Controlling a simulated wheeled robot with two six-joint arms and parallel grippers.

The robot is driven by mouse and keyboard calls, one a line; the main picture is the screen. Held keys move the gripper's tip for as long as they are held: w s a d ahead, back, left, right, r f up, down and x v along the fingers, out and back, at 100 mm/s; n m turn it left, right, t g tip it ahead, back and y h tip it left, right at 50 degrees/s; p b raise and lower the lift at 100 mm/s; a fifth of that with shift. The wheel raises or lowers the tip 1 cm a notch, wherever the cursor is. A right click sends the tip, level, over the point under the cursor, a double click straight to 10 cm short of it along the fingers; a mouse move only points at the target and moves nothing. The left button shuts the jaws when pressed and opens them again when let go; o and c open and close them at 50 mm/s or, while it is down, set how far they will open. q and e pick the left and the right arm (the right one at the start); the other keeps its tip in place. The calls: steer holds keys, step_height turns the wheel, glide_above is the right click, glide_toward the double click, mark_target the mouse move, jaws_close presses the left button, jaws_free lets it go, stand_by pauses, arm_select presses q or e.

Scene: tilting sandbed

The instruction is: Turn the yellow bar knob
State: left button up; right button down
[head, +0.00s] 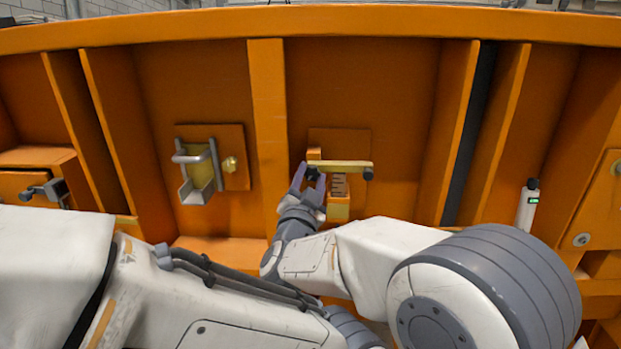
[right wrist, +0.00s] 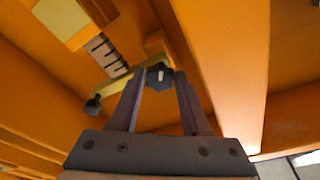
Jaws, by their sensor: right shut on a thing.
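The yellow bar (head: 345,164) lies almost level across a bracket with a dark-marked scale plate on the orange wall. It has a dark knob at each end, and the right-hand knob (head: 368,174) is free. My right gripper (head: 309,179) is shut on the left-end knob, with one finger on each side of it. In the right wrist view the held dark knob (right wrist: 160,77) shows between the fingertips, and the bar (right wrist: 122,82) runs off to the left toward the other knob (right wrist: 93,106). My left gripper is not in view.
A grey metal bracket (head: 197,170) with a yellow plate and a small brass knob (head: 230,164) is on the panel to the left. Upright orange ribs (head: 268,140) stand between the panels.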

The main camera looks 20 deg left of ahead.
steer(key=shift+f+n+y, duration=0.15)
steer(key=shift+n+y, duration=0.25)
steer(key=shift+n, duration=0.9)
steer(key=c, duration=0.7)
jaws_free()
steer(key=shift+c, duration=0.2)
